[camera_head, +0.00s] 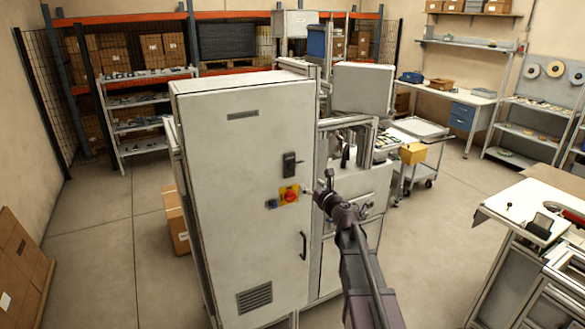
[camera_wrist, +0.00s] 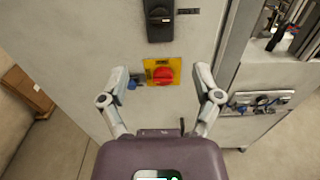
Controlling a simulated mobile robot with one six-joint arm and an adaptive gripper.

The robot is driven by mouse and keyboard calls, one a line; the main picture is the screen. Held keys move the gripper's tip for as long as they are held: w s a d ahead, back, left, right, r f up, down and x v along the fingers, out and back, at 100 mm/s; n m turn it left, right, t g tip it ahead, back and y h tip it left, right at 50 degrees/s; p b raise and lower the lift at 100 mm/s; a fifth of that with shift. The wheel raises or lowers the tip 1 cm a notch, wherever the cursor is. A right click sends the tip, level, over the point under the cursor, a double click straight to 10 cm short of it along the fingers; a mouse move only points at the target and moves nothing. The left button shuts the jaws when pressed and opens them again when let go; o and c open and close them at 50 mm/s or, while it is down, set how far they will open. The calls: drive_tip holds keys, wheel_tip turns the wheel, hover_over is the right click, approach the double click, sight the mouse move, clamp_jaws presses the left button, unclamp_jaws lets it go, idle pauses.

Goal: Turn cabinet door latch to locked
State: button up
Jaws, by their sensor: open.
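The grey cabinet door (camera_head: 240,140) is shut and faces me. A black latch (camera_head: 289,165) is mounted near its right edge; in the wrist view the latch (camera_wrist: 160,18) is at the top, with a dark knob on it. I cannot tell its locked or unlocked position. Just below is a red rotary knob on a yellow plate (camera_head: 289,195), also central in the wrist view (camera_wrist: 163,74). My gripper (camera_head: 320,190) is open and empty in front of the door, to the right of the plate in the head view. In the wrist view my gripper's fingers (camera_wrist: 161,75) flank the red knob, below the latch.
A small blue part (camera_head: 271,204) is left of the yellow plate. A black pull handle (camera_head: 303,246) is lower on the door. A machine frame (camera_head: 355,180) adjoins the cabinet's right side. A cardboard box (camera_head: 176,220) stands left of the cabinet. Floor in front is open.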

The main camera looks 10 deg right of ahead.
sight(293, 168)
drive_tip(key=shift+w, duration=0.1)
drive_tip(key=x, duration=1.3)
drive_tip(key=shift+w+a, duration=0.15)
drive_tip(key=shift+w, duration=0.15)
drive_tip(key=c, duration=1.1)
